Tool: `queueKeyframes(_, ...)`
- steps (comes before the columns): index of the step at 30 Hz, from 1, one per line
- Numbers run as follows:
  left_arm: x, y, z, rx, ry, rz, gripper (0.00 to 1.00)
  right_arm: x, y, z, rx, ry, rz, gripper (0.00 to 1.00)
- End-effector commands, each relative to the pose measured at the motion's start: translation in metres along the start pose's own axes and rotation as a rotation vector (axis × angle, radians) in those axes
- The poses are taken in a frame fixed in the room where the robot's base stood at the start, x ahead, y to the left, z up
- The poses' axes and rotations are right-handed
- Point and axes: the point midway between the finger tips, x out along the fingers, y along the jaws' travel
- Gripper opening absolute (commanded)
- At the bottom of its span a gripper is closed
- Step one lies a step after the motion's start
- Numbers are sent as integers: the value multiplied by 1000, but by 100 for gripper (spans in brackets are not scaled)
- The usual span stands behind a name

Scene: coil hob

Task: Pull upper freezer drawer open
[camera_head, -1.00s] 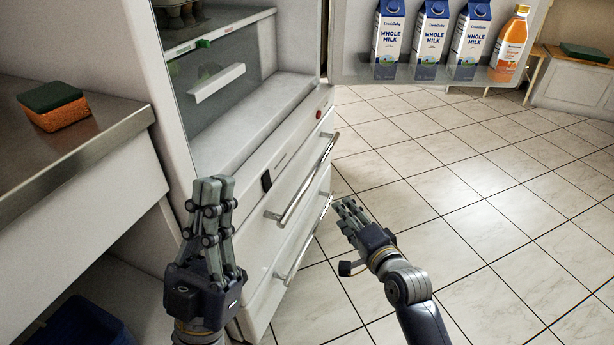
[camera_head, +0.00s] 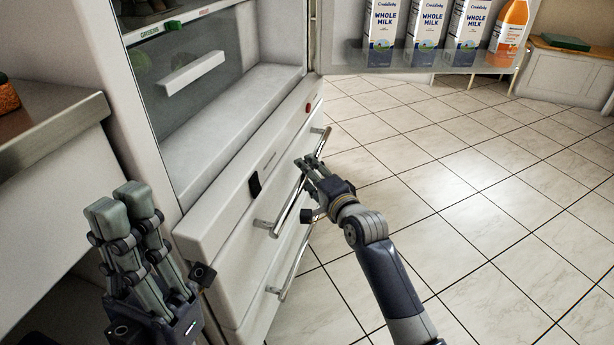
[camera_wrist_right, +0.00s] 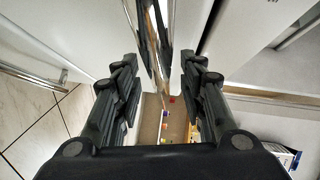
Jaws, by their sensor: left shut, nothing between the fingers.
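The upper freezer drawer (camera_head: 236,212) is a white front below the open fridge compartment, and it looks closed. Its long metal handle (camera_head: 287,207) runs along the front. My right gripper (camera_head: 309,164) is at the far part of this handle. In the right wrist view, my right gripper (camera_wrist_right: 163,80) is open, and the shiny handle bar (camera_wrist_right: 153,40) shows between its two fingers; I cannot tell whether they touch it. My left gripper (camera_head: 120,208) is shut and empty, to the left of the drawer near the counter.
A lower drawer handle (camera_head: 290,268) sits below. The open fridge door (camera_head: 340,60) holds milk cartons (camera_head: 425,35) and an orange bottle (camera_head: 510,30). A steel counter (camera_head: 50,125) with a sponge (camera_head: 7,95) is at left. The tiled floor (camera_head: 450,190) at right is clear.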

Motion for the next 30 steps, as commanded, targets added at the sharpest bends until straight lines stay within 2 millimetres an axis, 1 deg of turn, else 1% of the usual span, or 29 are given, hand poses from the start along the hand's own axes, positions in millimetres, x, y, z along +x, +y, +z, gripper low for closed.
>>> queueKeyframes(1, -1, 0, 0, 1, 11, 3, 0, 6, 1, 0, -1, 0, -1, 38)
queueKeyframes(6, 1, 0, 1, 2, 18, 8, 0, 14, 0, 0, -2, 1, -1, 38)
queueKeyframes(14, 2, 0, 1, 2, 18, 9, 0, 15, 0, 0, -2, 1, 0, 38)
queueKeyframes(15, 2, 0, 1, 2, 18, 9, 0, 15, 0, 0, -2, 1, 0, 33)
queueKeyframes(17, 2, 0, 1, 2, 18, 9, 0, 15, 0, 0, -2, 1, 0, 20)
queueKeyframes(18, 2, 0, 1, 2, 18, 9, 0, 15, 0, 0, -1, 1, 0, 11)
queueKeyframes(19, 2, 0, 1, 2, 18, 8, 0, 15, 0, 0, -1, 1, 0, 4)
queueKeyframes(20, 2, 0, 1, 2, 18, 8, 0, 15, 0, 0, -1, 1, 0, 0)
queueKeyframes(26, 2, 0, 1, 2, 19, 8, 0, 15, 0, 0, -1, 1, 1, 0)
queueKeyframes(30, 6, 0, -1, 2, 22, 8, 0, 11, 0, -4, -2, 1, 1, 0)
